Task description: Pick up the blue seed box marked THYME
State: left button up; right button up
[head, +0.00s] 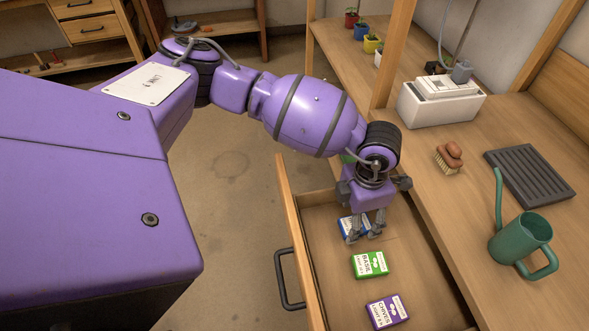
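A blue seed box (346,226) lies in the open drawer, partly hidden behind my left gripper; its label is too covered and small to read. My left gripper (364,236) points down over the drawer, right at the blue box. Its two fingers are apart, one in front of the box and one by its right side. I cannot make out contact with the box. My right gripper is not in view.
In the wooden drawer (297,245), a green box (370,264) and a purple box (387,311) lie nearer.

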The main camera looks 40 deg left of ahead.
pick_arm(q)
jog(key=shift+s+f, duration=0.15)
jog(key=shift+f, duration=1.35)
jog(key=c, duration=1)
jog(key=shift+r, duration=0.1)
jog(key=shift+r, duration=0.1)
